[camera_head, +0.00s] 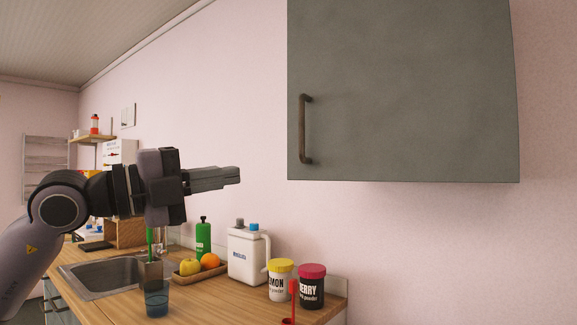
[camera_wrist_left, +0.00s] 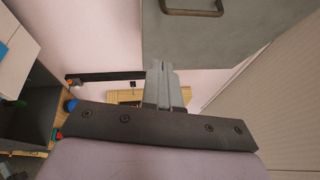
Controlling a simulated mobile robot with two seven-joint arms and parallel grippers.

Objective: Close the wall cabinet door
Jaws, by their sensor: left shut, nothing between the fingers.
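The wall cabinet door (camera_head: 410,90) is a flat grey-green panel at the upper right of the head view. Its brown bar handle (camera_head: 304,130) is near the left edge. No gap or cabinet inside shows, and the door looks flat to the front; I cannot tell for certain if it is fully shut. My left gripper (camera_head: 238,175) is shut and empty, left of and below the handle, apart from the door. In the left wrist view the fingers (camera_wrist_left: 162,66) point toward the door's lower edge (camera_wrist_left: 220,45), with the handle (camera_wrist_left: 192,11) beyond. My right gripper is not in view.
Below is a wooden counter (camera_head: 210,300) with a sink (camera_head: 105,275), a white jug (camera_head: 247,255), two powder jars (camera_head: 311,288), a fruit tray (camera_head: 185,277) and a blue glass (camera_head: 156,300). The wall space between gripper and door is clear.

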